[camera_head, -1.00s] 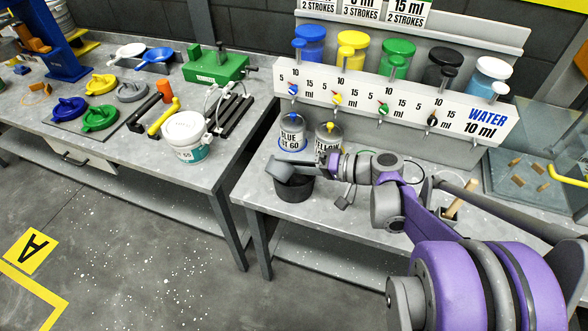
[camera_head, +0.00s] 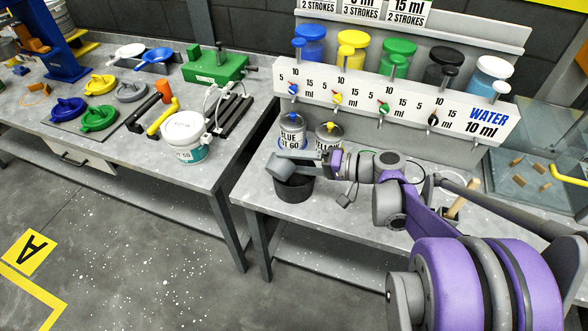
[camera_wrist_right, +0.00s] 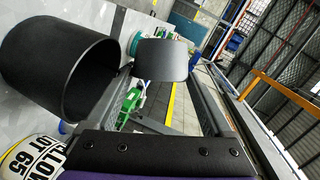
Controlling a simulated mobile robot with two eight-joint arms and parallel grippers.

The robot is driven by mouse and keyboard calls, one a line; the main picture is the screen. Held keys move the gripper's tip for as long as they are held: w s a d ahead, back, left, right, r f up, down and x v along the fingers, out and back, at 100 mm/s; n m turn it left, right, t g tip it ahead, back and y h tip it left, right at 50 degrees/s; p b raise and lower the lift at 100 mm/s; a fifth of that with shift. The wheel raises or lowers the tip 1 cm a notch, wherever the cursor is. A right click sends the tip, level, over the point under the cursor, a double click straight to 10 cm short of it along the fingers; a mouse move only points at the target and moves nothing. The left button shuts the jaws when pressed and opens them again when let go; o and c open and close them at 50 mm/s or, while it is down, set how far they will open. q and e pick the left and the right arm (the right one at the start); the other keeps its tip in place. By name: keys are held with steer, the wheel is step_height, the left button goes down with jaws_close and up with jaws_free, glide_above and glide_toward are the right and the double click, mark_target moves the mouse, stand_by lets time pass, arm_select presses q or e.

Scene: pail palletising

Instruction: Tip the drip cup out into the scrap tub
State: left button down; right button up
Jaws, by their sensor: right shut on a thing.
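The drip cup (camera_head: 280,167) is a small grey cup held tilted over the left part of the scrap tub's mouth. My right gripper (camera_head: 291,160) is shut on it. In the right wrist view the cup (camera_wrist_right: 162,60) sits between the two fingers of my gripper (camera_wrist_right: 165,72); its inside is hidden. The scrap tub (camera_head: 296,190) is a round black tub standing on the bench below the cup. Its dark open mouth and wall (camera_wrist_right: 62,85) fill the left of the wrist view. I cannot see whether anything is pouring. My left gripper is not in view.
A can labelled blue (camera_head: 293,132) and a yellow-labelled can (camera_head: 329,138) stand just behind the tub. The dispenser panel (camera_head: 400,103) rises behind them. A white pail (camera_head: 185,135) stands on the left bench, across a gap.

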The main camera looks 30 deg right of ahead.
steer(key=shift+w+d+m+y+b, duration=0.25)
steer(key=shift+d+m, duration=0.15)
steer(key=shift+d, duration=0.1)
steer(key=shift+w+d+m+y+b, duration=0.2)
steer(key=shift+d+m+y, duration=0.05)
steer(key=shift+d+m, duration=0.2)
stand_by(0.6)
